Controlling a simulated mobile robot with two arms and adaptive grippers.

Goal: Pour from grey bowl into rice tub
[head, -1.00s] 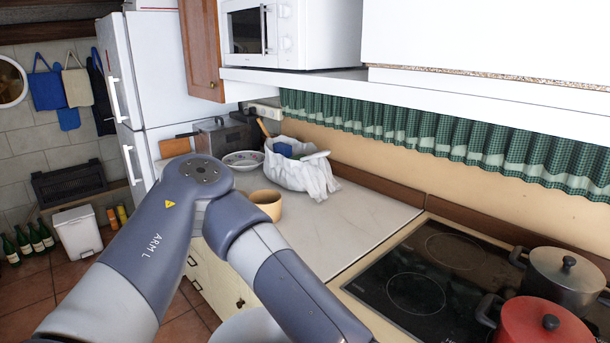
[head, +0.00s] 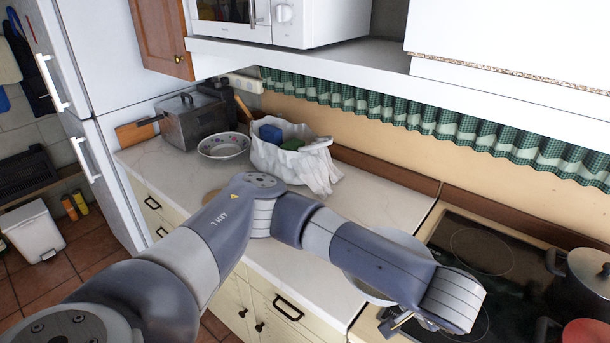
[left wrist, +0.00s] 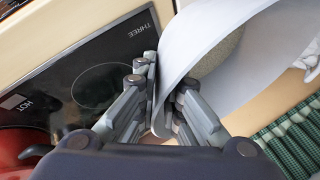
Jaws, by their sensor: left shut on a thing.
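The grey bowl (left wrist: 210,40) is large and pale in the left wrist view, with a grainy beige mass inside and its rim between my fingers. My left gripper (left wrist: 160,80) is shut on that rim. In the head view the bowl (head: 370,290) is mostly hidden behind my left forearm, near the counter's front edge and the hob. A tan edge, probably the rice tub (head: 211,195), shows just left of my elbow on the counter; the rest is hidden by my arm. My right gripper is in neither view.
A white bag (head: 285,160) with blue and green items, a patterned bowl (head: 223,146) and a metal box (head: 192,120) stand at the counter's back. The black hob (head: 485,245) carries pots at right. A shelf with a microwave (head: 300,20) overhangs.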

